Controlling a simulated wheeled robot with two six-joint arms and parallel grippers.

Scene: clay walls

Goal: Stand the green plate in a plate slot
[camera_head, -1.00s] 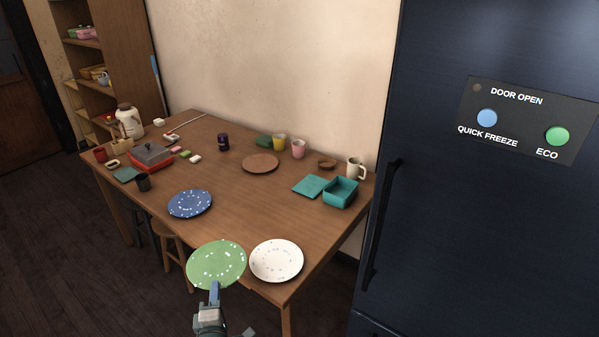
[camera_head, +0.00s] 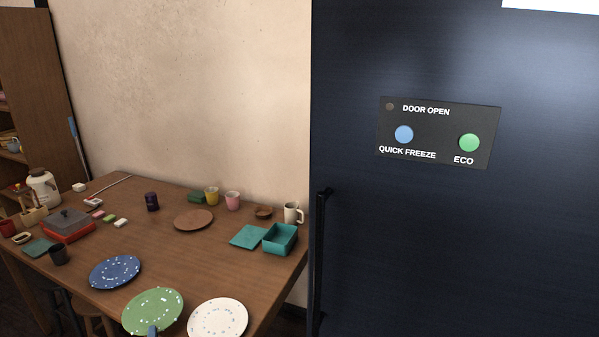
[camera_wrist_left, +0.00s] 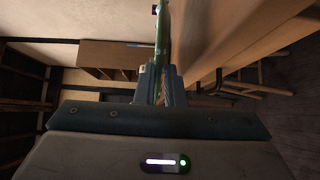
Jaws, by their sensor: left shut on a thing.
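The green plate (camera_head: 153,311) with white specks shows at the bottom of the head view, over the near edge of the table. My left gripper (camera_head: 152,331) is shut on its near rim; only the tip of the gripper shows there. In the left wrist view the plate (camera_wrist_left: 161,40) appears edge-on as a thin green strip between the fingers of the gripper (camera_wrist_left: 160,82). My right gripper is not in view. I see no plate slot in these frames.
A blue speckled plate (camera_head: 116,272) and a white speckled plate (camera_head: 218,318) lie on the wooden table (camera_head: 190,262). A teal box (camera_head: 280,239) and a mug (camera_head: 293,213) stand near the dark fridge (camera_head: 430,240) on the right. Several small items crowd the table's left end.

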